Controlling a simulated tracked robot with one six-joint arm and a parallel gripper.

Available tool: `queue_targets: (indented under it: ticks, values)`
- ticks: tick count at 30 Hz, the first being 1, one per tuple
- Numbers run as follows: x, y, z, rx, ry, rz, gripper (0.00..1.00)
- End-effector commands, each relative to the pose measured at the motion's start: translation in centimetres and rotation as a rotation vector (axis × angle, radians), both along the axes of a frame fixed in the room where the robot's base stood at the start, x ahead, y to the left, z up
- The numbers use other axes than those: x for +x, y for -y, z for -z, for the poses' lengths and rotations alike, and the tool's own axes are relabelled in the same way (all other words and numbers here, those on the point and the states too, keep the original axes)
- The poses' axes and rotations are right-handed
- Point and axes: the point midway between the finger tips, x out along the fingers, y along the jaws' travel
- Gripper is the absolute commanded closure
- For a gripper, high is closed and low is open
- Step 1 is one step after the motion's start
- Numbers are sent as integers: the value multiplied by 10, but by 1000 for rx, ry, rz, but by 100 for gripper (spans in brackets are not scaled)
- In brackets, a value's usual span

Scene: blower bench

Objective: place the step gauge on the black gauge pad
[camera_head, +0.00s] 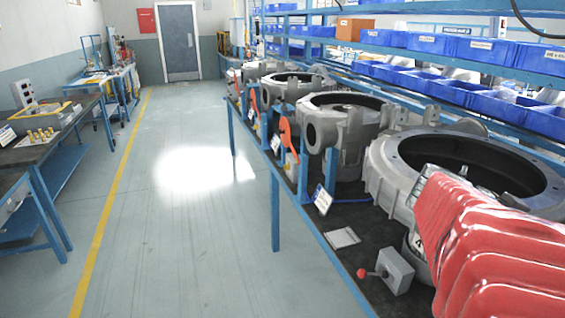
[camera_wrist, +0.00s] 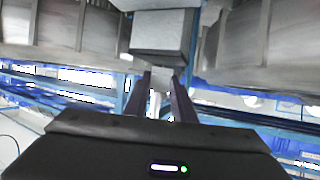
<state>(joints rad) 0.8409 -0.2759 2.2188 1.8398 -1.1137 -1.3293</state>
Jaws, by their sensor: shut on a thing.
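My gripper (camera_wrist: 163,82) shows in the wrist view, with its two dark fingers shut on the narrow end of a grey stepped block, which I take as the step gauge (camera_wrist: 162,35). The gauge's wider part extends beyond the fingertips, toward the top of the picture. In the head view my red-sleeved arm fills the lower right corner, and the gripper and gauge cannot be made out there. I cannot pick out the black gauge pad in either view; the bench top (camera_head: 352,212) is itself black.
Large grey blower housings (camera_head: 342,125) line the bench at right. A pale plate (camera_head: 342,237), a white label card (camera_head: 322,200) and a grey box with a red knob (camera_head: 397,270) are near its front edge. Blue bins (camera_head: 480,52) fill the shelves behind. The aisle floor (camera_head: 180,230) is clear.

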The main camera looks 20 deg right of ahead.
Motion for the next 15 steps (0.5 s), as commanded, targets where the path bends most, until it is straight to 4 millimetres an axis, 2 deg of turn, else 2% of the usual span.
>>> queue_targets:
  ticks: [10, 15]
  values:
    - [-17, 30, 0, -1, 0, 4, 100]
    - [-16, 30, 14, 0, -1, 0, 100]
